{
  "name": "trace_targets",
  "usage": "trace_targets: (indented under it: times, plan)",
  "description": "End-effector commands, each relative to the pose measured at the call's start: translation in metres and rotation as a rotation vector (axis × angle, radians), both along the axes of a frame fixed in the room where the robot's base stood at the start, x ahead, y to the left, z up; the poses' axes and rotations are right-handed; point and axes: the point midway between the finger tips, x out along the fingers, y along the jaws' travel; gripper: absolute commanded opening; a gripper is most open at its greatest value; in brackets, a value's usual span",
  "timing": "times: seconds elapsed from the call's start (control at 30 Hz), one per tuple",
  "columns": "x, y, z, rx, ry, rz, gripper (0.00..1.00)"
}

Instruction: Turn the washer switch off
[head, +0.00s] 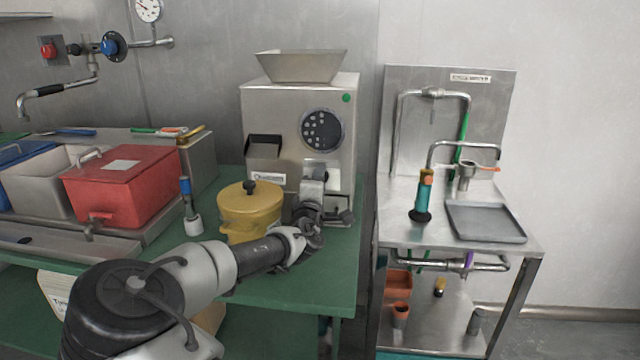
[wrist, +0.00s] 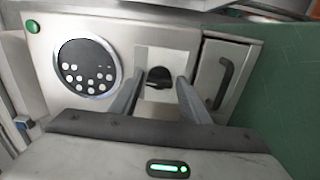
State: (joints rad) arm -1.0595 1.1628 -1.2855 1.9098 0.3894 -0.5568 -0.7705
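My gripper (head: 314,188) is in front of the lower face of the steel grinder (head: 270,110). In the wrist view, its two fingers (wrist: 163,78) are apart with nothing held between them. They point at a dark opening (wrist: 158,80) in a pale plate on the grinder's face. A steel stand with pipes (head: 445,85) is to the right in the head view, well apart from my gripper. It carries a green lever (head: 463,130), an orange lever (head: 487,168) and a teal-and-orange handle (head: 424,190). I cannot tell which part is the washer switch.
A yellow pot (head: 248,208) stands on the green counter beside my arm. A red bin (head: 122,185) and other bins are at the left. A grey tray (head: 485,220) lies on the stand. A narrow gap separates counter and stand. Wall valves (head: 112,46) are at upper left.

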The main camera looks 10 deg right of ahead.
Motion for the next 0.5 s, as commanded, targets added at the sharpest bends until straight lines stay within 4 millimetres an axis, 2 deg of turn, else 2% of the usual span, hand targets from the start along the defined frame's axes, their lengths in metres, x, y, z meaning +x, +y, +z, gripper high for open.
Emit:
trace_targets:
  times: [0.37, 0.5]
  plan:
    - [-0.001, 0.001, 0.001, -0.002, 0.0, 0.001, 0.52]
    - [-0.014, 0.006, 0.001, -0.002, 0.001, 0.003, 0.52]
